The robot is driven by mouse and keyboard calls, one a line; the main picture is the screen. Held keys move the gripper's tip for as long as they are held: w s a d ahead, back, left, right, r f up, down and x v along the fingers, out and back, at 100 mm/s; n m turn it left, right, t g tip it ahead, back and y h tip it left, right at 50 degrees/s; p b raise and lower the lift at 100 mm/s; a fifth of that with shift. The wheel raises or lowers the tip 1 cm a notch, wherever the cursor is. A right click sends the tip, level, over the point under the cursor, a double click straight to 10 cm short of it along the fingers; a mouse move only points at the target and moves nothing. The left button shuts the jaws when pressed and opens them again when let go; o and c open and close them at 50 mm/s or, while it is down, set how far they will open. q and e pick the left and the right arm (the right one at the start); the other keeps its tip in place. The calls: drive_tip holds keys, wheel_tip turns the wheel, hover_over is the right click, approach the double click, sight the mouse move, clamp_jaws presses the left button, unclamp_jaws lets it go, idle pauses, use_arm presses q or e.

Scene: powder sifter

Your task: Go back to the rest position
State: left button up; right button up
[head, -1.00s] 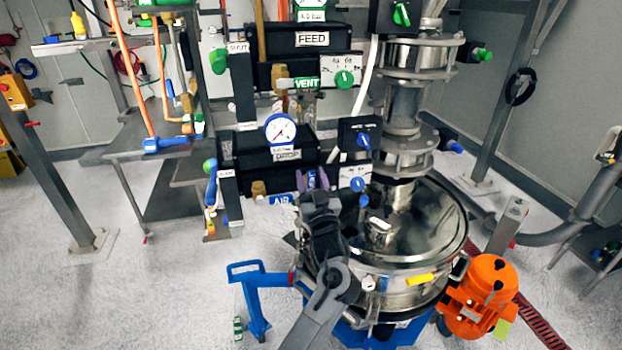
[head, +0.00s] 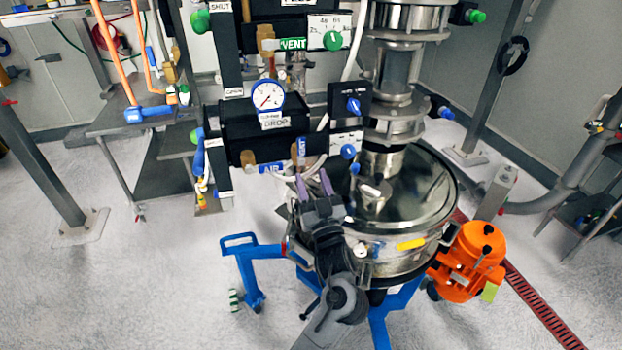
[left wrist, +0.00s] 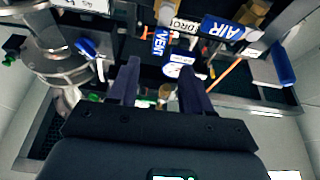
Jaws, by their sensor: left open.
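My left gripper (head: 313,182) is open, with its purple fingers upright and nothing between them. In the head view it stands in front of the lower valve panel (head: 265,130) and overlaps the left side of the steel sifter (head: 425,205). In the left wrist view the two fingers (left wrist: 159,82) are apart, and the blue VENT label (left wrist: 159,42) and blue AIR label (left wrist: 223,27) show beyond them. No contact with the panel can be made out. My right gripper is in neither view.
The pressure gauge (head: 267,95) and the black knob box (head: 349,103) are above the gripper. A blue stand frame (head: 245,260) surrounds the sifter's base. An orange motor (head: 468,262) is at its right. Open floor (head: 150,290) lies at the left.

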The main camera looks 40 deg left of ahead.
use_arm(q)
drive_tip(key=shift+f, duration=0.1)
drive_tip(key=s+d+f+m+h, duration=0.2)
drive_tip(key=d+f+m+h, duration=0.1)
drive_tip(key=f+h, duration=0.25)
drive_tip(key=s+d+f+m+t+h, duration=0.1)
drive_tip(key=s+d+f+m+h, duration=0.15)
drive_tip(key=f+h, duration=0.35)
drive_tip(key=s+d+f+m+h, duration=0.2)
drive_tip(key=d+f+m+h, duration=0.15)
drive_tip(key=f, duration=0.35)
drive_tip(key=s+d+f+m+g+h, duration=0.25)
drive_tip(key=s+f+g, duration=0.25)
drive_tip(key=s, duration=0.6)
drive_tip(key=s+d+f+m+g+h, duration=0.2)
drive_tip(key=s+d+f+g, duration=0.25)
drive_tip(key=s, duration=0.75)
wheel_tip(320, 180, up, 22)
drive_tip(key=s+p, duration=0.1)
drive_tip(key=p, duration=2.1)
drive_tip(key=shift+s+a, duration=0.2)
drive_tip(key=shift+a, duration=0.15)
